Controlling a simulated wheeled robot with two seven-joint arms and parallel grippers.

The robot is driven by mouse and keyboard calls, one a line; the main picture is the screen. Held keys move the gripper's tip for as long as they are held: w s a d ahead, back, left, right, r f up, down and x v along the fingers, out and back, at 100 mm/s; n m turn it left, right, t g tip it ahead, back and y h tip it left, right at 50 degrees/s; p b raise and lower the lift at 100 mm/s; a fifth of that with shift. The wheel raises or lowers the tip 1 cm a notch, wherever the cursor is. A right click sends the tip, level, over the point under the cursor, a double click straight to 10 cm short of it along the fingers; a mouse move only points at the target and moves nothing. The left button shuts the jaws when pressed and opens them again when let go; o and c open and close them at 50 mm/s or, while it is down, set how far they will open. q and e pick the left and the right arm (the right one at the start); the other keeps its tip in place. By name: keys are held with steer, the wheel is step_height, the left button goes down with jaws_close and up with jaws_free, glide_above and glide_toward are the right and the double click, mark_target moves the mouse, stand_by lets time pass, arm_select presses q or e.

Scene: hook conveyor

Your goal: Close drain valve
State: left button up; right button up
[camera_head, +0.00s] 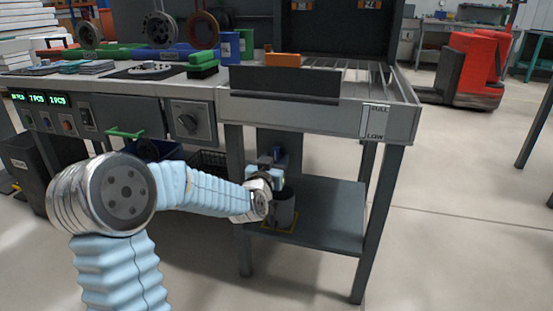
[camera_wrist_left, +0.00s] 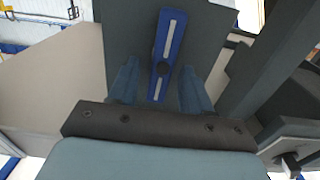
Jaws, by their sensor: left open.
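I cannot tell how deep the fingers reach. In the head view, my left gripper (camera_head: 272,172) is under the workbench, and the valve there is mostly hidden by it. My right gripper is not in view.
A grey pot (camera_head: 284,210) stands on the lower shelf (camera_head: 335,215) just below my left gripper. The bench legs (camera_head: 375,215) stand to the right. The grey bench top (camera_head: 405,85) is above, with a control panel (camera_head: 187,120) at left. Open floor lies to the right.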

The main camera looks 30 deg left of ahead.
arm_select(q)
steer(key=shift+w+a, duration=0.2)
steer(key=shift+w, duration=0.5)
jaws_close()
